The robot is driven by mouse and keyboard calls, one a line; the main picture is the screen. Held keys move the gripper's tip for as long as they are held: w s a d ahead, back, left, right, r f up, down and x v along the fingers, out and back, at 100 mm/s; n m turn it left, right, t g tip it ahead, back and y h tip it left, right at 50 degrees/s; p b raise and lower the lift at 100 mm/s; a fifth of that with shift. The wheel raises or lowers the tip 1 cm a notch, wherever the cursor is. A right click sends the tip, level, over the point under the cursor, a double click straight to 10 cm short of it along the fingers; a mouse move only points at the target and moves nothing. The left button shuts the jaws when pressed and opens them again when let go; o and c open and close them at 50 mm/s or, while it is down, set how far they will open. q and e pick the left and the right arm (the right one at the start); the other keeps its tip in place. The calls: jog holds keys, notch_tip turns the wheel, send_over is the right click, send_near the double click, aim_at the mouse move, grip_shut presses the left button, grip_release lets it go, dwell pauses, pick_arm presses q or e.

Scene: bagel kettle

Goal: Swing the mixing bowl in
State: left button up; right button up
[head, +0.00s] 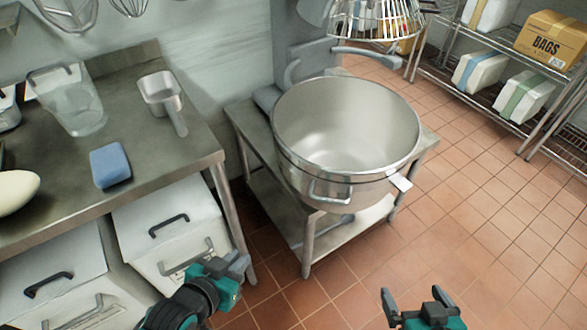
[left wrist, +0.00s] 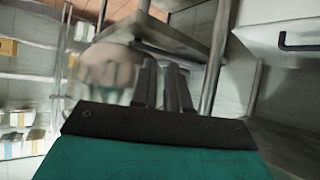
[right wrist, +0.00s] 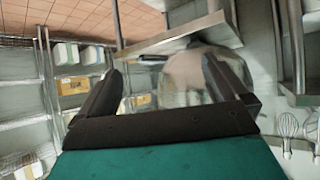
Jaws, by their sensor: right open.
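The mixing bowl (head: 345,125) is a large, empty steel bowl standing upright on a low steel stand. It has a loop handle (head: 330,192) on its near side and a flat lug (head: 401,181) at its right front. The mixer column (head: 300,50) rises behind it, and the wire guard (head: 375,18) hangs above its back right. My left gripper (head: 236,265) is shut and empty, in front of the bowl and to its left, near the bins. My right gripper (head: 416,300) is open and empty, in front of the bowl and to its right. Neither gripper touches the bowl.
The left counter (head: 120,145) holds a clear jug (head: 75,105), a steel scoop (head: 165,98) and a blue sponge (head: 110,164). White bins (head: 170,225) stand below it. Wire shelves (head: 475,85) with a BAGS box (head: 553,38) stand at the back right. The tiled floor right of the bowl is clear.

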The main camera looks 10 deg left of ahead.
pick_arm(q)
jog(key=shift+w+a+f+n+b, duration=0.25)
jog(key=shift+w+n+b, duration=0.15)
jog(key=shift+n, duration=0.1)
jog(key=shift+c, duration=0.7)
jog(key=w+n+b, duration=0.1)
jog(key=w+a+n+h+b, duration=0.1)
jog(key=n, duration=0.1)
jog(key=shift+r+t, duration=0.15)
jog(key=shift+t, duration=0.15)
grip_shut()
jog(key=w+a+r+n+t+h+b, duration=0.45)
jog(key=w+r+n+b, duration=0.2)
jog(key=r+n, duration=0.4)
jog(key=w+d+f+n+p, duration=0.1)
jog(key=w+d+p, duration=0.3)
jog(key=w+d, duration=0.3)
jog(key=w, duration=0.4)
jog(key=shift+d+t+y, duration=0.2)
jog(key=shift+t+y, duration=0.15)
pick_arm(e)
jog(key=f, duration=0.2)
jog(key=a+f, duration=0.1)
jog(key=f, duration=0.1)
jog(key=shift+w+f, duration=0.2)
jog(key=shift+f, duration=0.05)
jog(key=shift+w+d+r+y, duration=0.1)
jog(key=shift+y, duration=0.2)
